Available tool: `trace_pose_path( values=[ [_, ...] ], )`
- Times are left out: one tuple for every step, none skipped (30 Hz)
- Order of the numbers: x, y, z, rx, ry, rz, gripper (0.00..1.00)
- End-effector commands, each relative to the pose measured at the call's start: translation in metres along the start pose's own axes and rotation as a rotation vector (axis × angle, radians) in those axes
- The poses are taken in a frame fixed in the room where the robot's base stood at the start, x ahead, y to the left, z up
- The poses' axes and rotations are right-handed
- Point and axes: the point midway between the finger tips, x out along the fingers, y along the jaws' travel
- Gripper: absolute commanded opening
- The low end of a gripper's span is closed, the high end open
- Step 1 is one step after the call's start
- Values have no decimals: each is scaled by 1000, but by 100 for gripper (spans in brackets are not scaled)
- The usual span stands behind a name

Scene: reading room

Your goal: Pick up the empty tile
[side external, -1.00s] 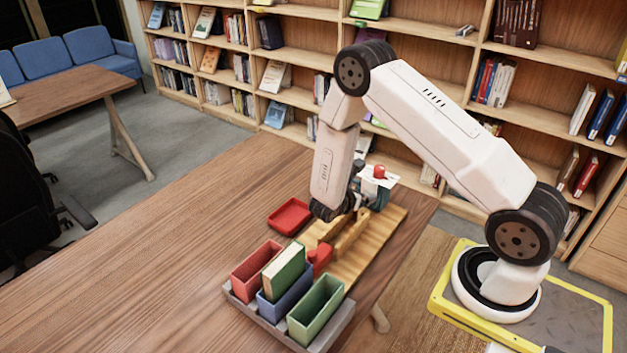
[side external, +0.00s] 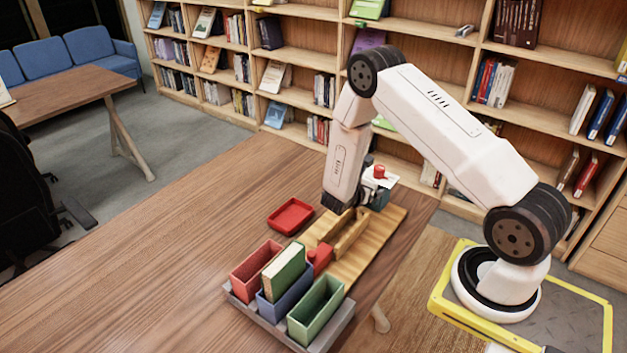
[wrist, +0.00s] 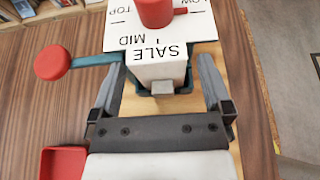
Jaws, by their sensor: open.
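No piece that I can identify as an empty tile shows. In the wrist view, a white block marked SALE (wrist: 160,68) sits in a teal holder beneath a white card (wrist: 190,28) reading TOP, MID and LOW. A red knob (wrist: 155,12) stands on the card, and a red-ended teal lever (wrist: 52,63) sticks out left. My gripper (wrist: 161,62) is open, its fingers on either side of the block and holder; I cannot tell if they touch.
A slotted wooden board (side external: 372,246) lies in front of the device. A red tray (side external: 291,214) lies left of it. Nearer stand a red bin (side external: 252,273), a blue bin holding a green book (side external: 284,272), and a green bin (side external: 315,313). The table's left part is clear.

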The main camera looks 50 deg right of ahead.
Motion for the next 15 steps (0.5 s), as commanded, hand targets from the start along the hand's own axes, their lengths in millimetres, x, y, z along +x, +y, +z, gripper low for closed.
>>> trace_pose_path(
  values=[
    [0, 0, 0, 0, 0, 0, 100],
    [0, 0, 0, 0, 0, 0, 100],
    [0, 0, 0, 0, 0, 0, 100],
    [0, 0, 0, 0, 0, 0, 100],
    [0, 0, 0, 0, 0, 0, 90],
    [0, 0, 0, 0, 0, 0, 78],
    [0, 0, 0, 0, 0, 0, 68],
    [0, 0, 0, 0, 0, 0, 59],
    [0, 0, 0, 0, 0, 0, 46],
    [0, 0, 0, 0, 0, 0, 36],
    [0, 0, 0, 0, 0, 0, 27],
    [0, 0, 0, 0, 0, 0, 14],
    [0, 0, 0, 0, 0, 0, 8],
    [0, 0, 0, 1, 0, 0, 7],
    [0, 0, 0, 1, 0, 0, 7]
  ],
)
